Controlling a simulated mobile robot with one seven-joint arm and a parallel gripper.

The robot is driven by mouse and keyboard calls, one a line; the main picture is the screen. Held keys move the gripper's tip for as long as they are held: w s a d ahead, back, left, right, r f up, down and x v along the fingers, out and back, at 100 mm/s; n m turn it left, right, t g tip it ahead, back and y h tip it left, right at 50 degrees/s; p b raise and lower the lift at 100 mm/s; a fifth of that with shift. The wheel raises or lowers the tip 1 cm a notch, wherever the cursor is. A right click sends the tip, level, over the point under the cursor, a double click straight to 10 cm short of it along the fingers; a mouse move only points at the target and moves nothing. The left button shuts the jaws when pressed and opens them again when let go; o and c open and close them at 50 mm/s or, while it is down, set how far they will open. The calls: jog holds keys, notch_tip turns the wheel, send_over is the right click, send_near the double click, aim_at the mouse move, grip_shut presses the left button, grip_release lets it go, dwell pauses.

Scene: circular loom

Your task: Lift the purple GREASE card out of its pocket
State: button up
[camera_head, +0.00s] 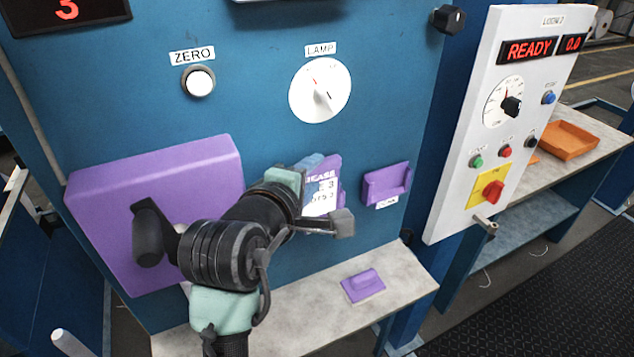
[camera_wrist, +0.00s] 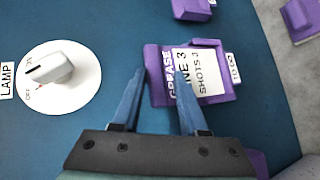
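The purple GREASE card (camera_head: 324,183) has a white printed label and stands upright against the blue panel. In the wrist view the card (camera_wrist: 203,82) lies sideways, with its GREASE edge toward the left. Its purple pocket (camera_wrist: 231,88) shows at the right end, beside a small white tag. My gripper (camera_wrist: 160,72) is open. One finger is left of the card's GREASE edge and the other overlaps the card in the picture; whether they touch it I cannot tell. In the head view my gripper (camera_head: 318,165) hides part of the card and pocket.
Another purple pocket (camera_head: 386,186) is on the panel right of the card. The LAMP dial (camera_head: 320,90) and ZERO button (camera_head: 198,81) are above. A large purple box (camera_head: 150,190) projects at left. A purple block (camera_head: 362,286) lies on the grey shelf (camera_head: 300,325) below.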

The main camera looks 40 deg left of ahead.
jog(key=shift+s+f, duration=0.1)
jog(key=shift+f, duration=0.4)
grip_shut()
jog(key=shift+a+r+p, duration=0.2)
jog(key=shift+r+p, duration=0.3)
jog(key=shift+p, duration=0.3)
jog(key=shift+r, duration=0.15)
